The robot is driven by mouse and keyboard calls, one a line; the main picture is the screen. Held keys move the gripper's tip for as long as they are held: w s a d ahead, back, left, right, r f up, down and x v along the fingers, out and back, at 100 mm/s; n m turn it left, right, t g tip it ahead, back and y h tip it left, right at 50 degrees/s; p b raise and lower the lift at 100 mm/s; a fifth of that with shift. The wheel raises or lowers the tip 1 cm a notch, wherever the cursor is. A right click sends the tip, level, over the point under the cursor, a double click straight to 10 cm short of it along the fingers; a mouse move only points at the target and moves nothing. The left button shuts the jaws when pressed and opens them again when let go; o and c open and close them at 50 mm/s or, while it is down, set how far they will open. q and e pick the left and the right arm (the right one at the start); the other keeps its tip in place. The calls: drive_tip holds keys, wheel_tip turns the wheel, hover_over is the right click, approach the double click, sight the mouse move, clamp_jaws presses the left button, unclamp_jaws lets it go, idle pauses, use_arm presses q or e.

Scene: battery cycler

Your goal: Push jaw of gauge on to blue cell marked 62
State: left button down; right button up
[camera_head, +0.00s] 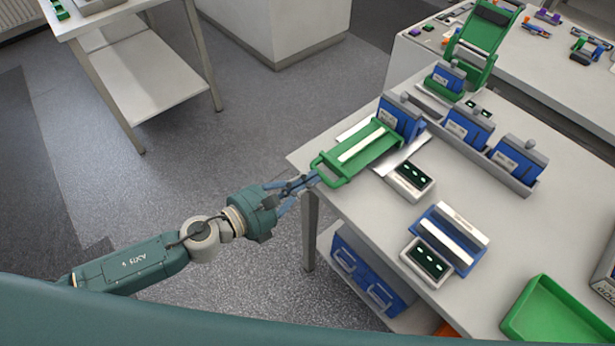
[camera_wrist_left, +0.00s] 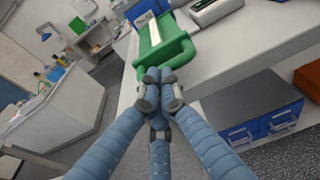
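The green jaw of the gauge (camera_head: 355,152), with a pale strip along its top and a loop handle, lies at the table's left edge. A blue cell (camera_head: 401,116) with a white label stands upright at the jaw's far end; its number is too small to read, and I cannot tell whether they touch. My left gripper (camera_head: 308,181) has its blue fingers drawn together at the handle. In the left wrist view the fingertips (camera_wrist_left: 160,88) meet at the green handle (camera_wrist_left: 170,55), partly covering it; no gap shows between them. My right gripper is not in view.
A small readout box (camera_head: 410,181) stands right of the jaw. More blue cells (camera_head: 468,128) stand in a grey rack (camera_head: 495,160) behind. A second readout box (camera_head: 428,262), a blue fixture (camera_head: 452,236) and a green tray (camera_head: 555,315) are nearer. Open floor lies left of the table.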

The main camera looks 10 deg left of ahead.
sight(319, 173)
use_arm(q)
drive_tip(key=shift+w+d+r+p, duration=0.2)
drive_tip(key=shift+w+d+p, duration=0.65)
drive_tip(key=shift+w+d, duration=0.2)
drive_tip(key=shift+w+d+f, duration=0.1)
drive_tip(key=shift+w+f, duration=0.1)
drive_tip(key=shift+f, duration=0.05)
drive_tip(key=shift+s, duration=0.1)
